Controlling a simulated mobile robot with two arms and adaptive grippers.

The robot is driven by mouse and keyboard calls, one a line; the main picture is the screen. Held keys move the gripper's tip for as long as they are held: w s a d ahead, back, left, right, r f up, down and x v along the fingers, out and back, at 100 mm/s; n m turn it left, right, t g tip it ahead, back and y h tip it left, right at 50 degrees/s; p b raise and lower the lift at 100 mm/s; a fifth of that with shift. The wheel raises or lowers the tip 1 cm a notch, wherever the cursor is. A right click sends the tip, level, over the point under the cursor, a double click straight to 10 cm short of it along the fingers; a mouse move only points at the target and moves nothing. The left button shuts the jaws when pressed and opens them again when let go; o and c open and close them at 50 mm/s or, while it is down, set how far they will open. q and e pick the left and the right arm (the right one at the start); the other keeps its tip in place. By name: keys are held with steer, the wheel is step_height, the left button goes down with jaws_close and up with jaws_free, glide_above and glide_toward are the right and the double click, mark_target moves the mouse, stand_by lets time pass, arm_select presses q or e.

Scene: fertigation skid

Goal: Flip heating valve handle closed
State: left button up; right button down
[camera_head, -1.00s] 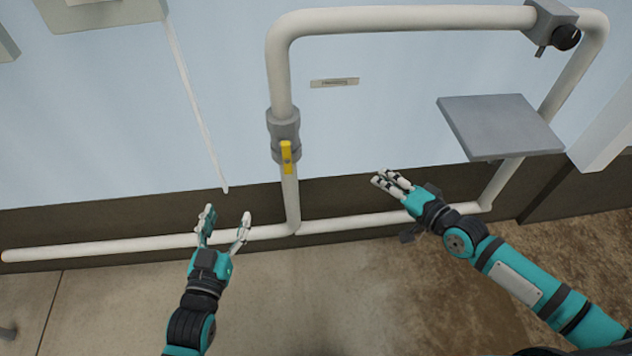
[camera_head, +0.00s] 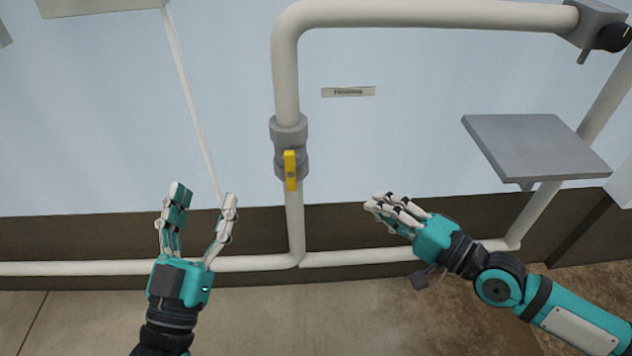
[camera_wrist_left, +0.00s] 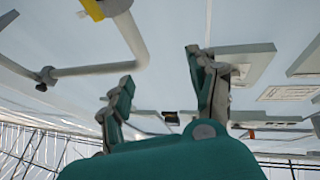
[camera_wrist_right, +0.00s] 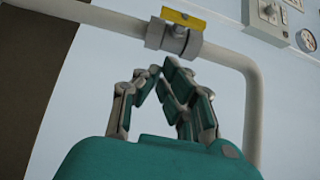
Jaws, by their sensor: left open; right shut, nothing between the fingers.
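The yellow heating valve handle (camera_head: 290,170) sits on a grey valve body (camera_head: 289,136) on the vertical white pipe, pointing down in line with the pipe. The handle also shows at the top of the left wrist view (camera_wrist_left: 97,9) and of the right wrist view (camera_wrist_right: 182,18). A label (camera_head: 348,92) reading "Heating" is on the wall right of the valve. My left gripper (camera_head: 205,197) is open and empty, left of and below the handle. My right gripper (camera_head: 376,204) is shut and empty, right of and below the handle. Neither touches it.
A horizontal white pipe (camera_head: 360,257) runs low along the wall behind both grippers. A grey shelf (camera_head: 536,147) juts out at the right. A second valve with a black knob (camera_head: 613,37) is at the upper right. The wall around the yellow handle is clear.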

mark_target(291, 168)
steer(key=x, duration=0.4)
steer(key=s+a+x, duration=0.1)
steer(key=x, duration=0.3)
steer(key=p+x, duration=0.1)
steer(key=x, duration=0.3)
steer(key=shift+s+a, duration=0.1)
steer(key=shift+s, duration=0.1)
arm_select(q)
steer(key=shift+w+a+f+g+y, duration=0.1)
steer(key=shift+w+f+g+y, duration=0.15)
steer(key=shift+f+g, duration=0.45)
steer(key=shift+w+a+f+g+y, duration=0.1)
steer(key=shift+w+f+g+y, duration=0.2)
steer(key=shift+f, duration=0.65)
steer(key=shift+w+f+g+y, duration=0.1)
steer(key=shift+w+f+g, duration=0.05)
steer(key=shift+f+g, duration=0.55)
arm_select(e)
steer(key=shift+a, duration=0.65)
arm_select(q)
steer(key=shift+f, duration=0.1)
arm_select(e)
steer(key=shift+f, duration=0.1)
